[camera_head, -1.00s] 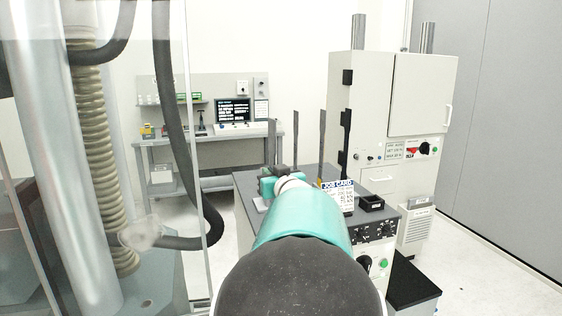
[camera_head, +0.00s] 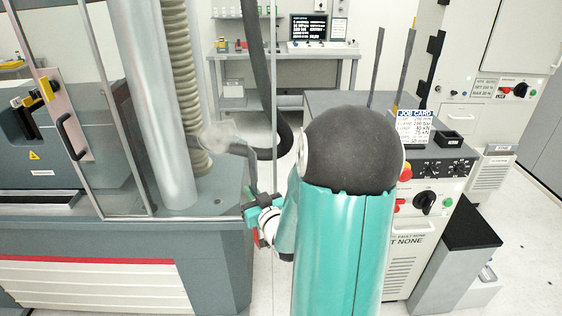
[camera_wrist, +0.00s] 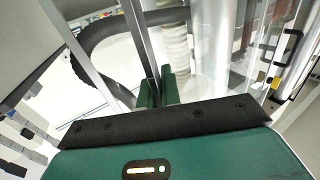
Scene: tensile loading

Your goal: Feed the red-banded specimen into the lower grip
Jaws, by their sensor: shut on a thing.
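My gripper (camera_head: 262,212), with teal fingers, is low in front of the glass enclosure in the head view. It is shut on a thin dark strip, the specimen (camera_head: 248,170), which stands up from the fingers. A red patch (camera_head: 256,239) shows just below the fingers; I cannot tell whether it is the specimen's band. In the wrist view the green fingers (camera_wrist: 158,92) close around the grey strip (camera_wrist: 147,45), which runs away from the camera. I cannot make out the lower grip for certain.
The enclosure has a clear panel with a dark handle (camera_head: 70,137) and a thick metal column (camera_head: 160,110). A dark hose (camera_head: 255,80) hangs near the gripper. Two upright strips (camera_head: 375,68) (camera_head: 404,70), a job card (camera_head: 411,126) and a small black tray (camera_head: 449,138) are on the right cabinet.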

